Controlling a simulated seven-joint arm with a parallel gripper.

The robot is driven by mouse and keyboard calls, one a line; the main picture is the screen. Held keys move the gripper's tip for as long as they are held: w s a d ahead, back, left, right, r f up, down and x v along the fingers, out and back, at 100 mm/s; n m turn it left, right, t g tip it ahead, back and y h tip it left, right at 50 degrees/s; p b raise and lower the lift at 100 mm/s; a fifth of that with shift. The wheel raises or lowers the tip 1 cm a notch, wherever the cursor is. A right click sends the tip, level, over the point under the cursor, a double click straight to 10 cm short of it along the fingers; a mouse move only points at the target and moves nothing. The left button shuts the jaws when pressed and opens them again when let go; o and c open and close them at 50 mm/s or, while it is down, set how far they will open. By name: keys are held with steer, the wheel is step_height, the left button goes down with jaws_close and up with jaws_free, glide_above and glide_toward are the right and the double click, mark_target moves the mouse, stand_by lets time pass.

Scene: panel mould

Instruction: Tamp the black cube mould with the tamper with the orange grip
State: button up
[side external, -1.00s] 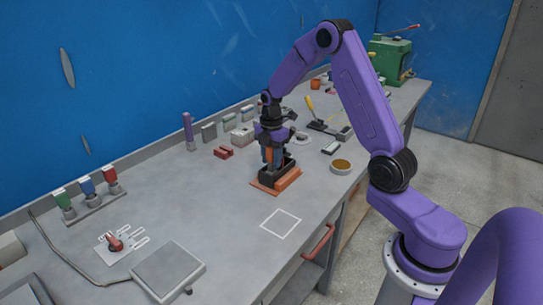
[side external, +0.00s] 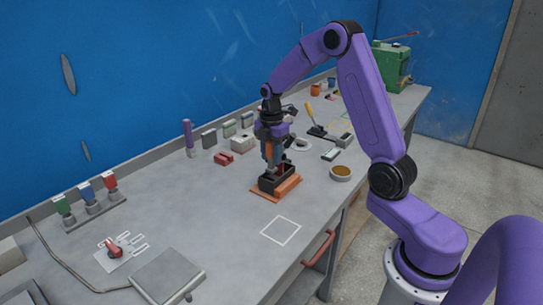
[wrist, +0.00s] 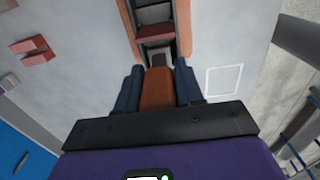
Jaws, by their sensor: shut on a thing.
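My gripper (side external: 270,158) is shut on the orange grip (wrist: 157,90) of the tamper, with one blue-grey finger on each side of it. The tamper hangs upright over the black cube mould (side external: 277,182), and its dark foot (wrist: 159,60) shows at the near end of the mould in the wrist view. The mould is a long open box with compartments and sits on an orange base plate (side external: 289,187). Reddish-brown surfaces show inside it. I cannot tell whether the foot touches anything in the mould.
Red blocks (side external: 223,158) lie left of the mould. A bowl of brown material (side external: 341,172) stands to its right. A white outlined square (side external: 281,230) marks clear bench in front. A yellow-handled tool (side external: 312,118) and small blocks stand behind.

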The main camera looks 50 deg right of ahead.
mark_target(272, 163)
steer(key=shift+f, duration=1.8)
steer(key=shift+r, duration=1.8)
steer(key=shift+f, duration=0.1)
steer(key=shift+f, duration=1.7)
steer(key=shift+r, duration=1.8)
